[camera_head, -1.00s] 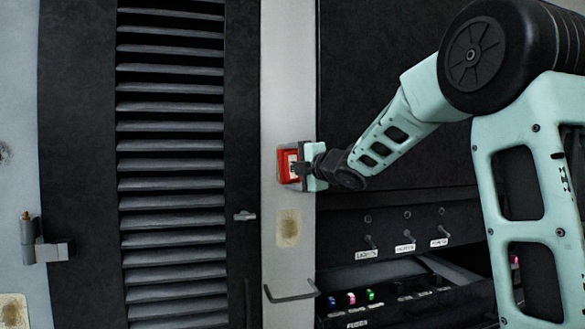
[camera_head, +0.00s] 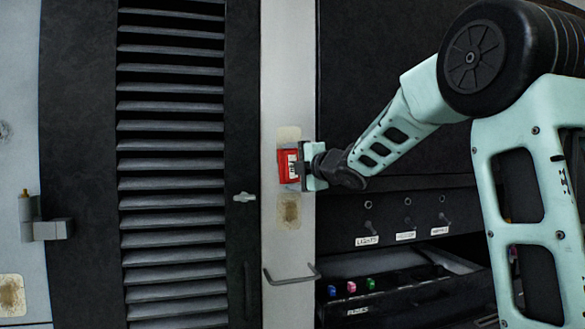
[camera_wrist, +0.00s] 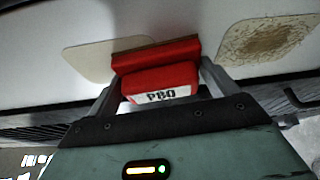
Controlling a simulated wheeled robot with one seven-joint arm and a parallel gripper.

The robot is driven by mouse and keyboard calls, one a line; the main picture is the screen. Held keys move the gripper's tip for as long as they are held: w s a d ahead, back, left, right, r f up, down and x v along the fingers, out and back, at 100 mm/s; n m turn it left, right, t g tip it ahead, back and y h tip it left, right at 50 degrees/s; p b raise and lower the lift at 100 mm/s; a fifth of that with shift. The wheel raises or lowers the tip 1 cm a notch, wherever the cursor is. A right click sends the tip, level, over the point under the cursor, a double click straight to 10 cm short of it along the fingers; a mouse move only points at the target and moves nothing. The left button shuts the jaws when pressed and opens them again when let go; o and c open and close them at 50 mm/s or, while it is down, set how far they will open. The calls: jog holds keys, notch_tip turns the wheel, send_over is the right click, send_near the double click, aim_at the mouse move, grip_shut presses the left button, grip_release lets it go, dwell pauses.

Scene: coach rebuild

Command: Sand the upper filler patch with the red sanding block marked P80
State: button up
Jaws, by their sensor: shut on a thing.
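The red sanding block marked P80 (camera_wrist: 158,82) is held between the fingers of my gripper (camera_wrist: 160,98), which is shut on it. In the head view the block (camera_head: 288,166) is against or very near the pale upright strip, below the upper filler patch (camera_head: 289,134) and overlapping its lower edge. The upper patch looks pale and fairly smooth; it also shows in the wrist view (camera_wrist: 92,62), left of the block and partly hidden by it. The lower filler patch (camera_head: 289,211) is brown and rough, below the block. My gripper (camera_head: 306,166) reaches in from the right.
A black louvred door (camera_head: 170,160) with a small latch (camera_head: 244,197) is left of the strip. A wire handle (camera_head: 291,275) sticks out below. Labelled switches (camera_head: 407,222) and an open fuse drawer (camera_head: 400,295) are at lower right. Another brown patch (camera_head: 12,296) is at far left.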

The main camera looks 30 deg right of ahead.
jog(key=shift+f, duration=0.3)
jog(key=shift+s+a+r+b, duration=0.1)
jog(key=shift+s+a+b, duration=0.2)
jog(key=shift+s, duration=0.65)
jog(key=shift+s+a+b, duration=0.25)
jog(key=shift+s+b, duration=0.1)
jog(key=shift+s, duration=0.55)
jog(key=shift+s+a+r+b, duration=0.1)
jog(key=shift+s+a+b, duration=0.2)
jog(key=shift+s, duration=0.65)
jog(key=shift+s, duration=0.1)
jog(key=shift+s+a, duration=0.2)
jog(key=shift+s, duration=0.5)
jog(key=shift+s+a, duration=0.15)
jog(key=shift+s, duration=0.5)
